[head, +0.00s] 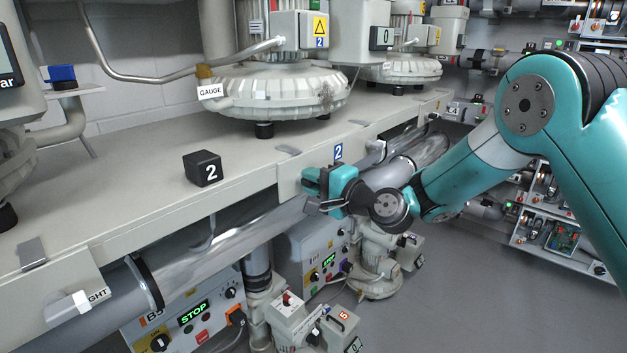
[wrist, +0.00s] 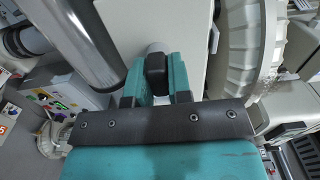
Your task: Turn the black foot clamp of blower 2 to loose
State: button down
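Blower 2 (head: 280,92) is the pale ribbed blower on the bench; its housing carries a small blue 2. My gripper (head: 318,182) is at the bench's front edge, just below a blue 2 label (head: 338,152). In the wrist view, a black piece (wrist: 156,72) with a pale round end behind it fills the gap between my teal fingers. It looks like the black foot clamp, and my gripper appears shut on it. In the head view my fingers hide it, and its turn position cannot be read.
A black block marked 2 (head: 203,168) stands on the bench top (head: 110,200). A shiny pipe (head: 235,240) runs under the bench edge, close to my gripper; it also shows in the wrist view (wrist: 92,45). Control boxes (head: 180,318) stand below.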

jog(key=shift+f+n+b, duration=0.15)
jog(key=shift+n+b, duration=0.25)
jog(key=shift+b, duration=0.3)
jog(key=shift+n+b, duration=0.3)
jog(key=shift+b, duration=0.15)
jog(key=n+b, duration=0.2)
jog(key=b, duration=0.1)
jog(key=shift+f+b, duration=0.1)
jog(key=shift+b, duration=0.25)
jog(key=n+b, duration=0.5)
jog(key=b, duration=0.3)
jog(key=shift+s+n, duration=0.1)
jog(key=shift+n, duration=0.3)
jog(key=n+b, duration=0.1)
jog(key=b, duration=0.1)
jog(key=n+b, duration=0.2)
jog(key=b, duration=0.1)
jog(key=n+b, duration=0.2)
jog(key=shift+s+a+r, duration=0.15)
jog(key=shift+r, duration=0.1)
jog(key=n+b, duration=0.3)
jog(key=b, duration=0.1)
jog(key=shift+s+r+n, duration=0.1)
jog(key=shift+r+n, duration=0.2)
jog(key=shift+n, duration=0.1)
jog(key=shift+a, duration=0.1)
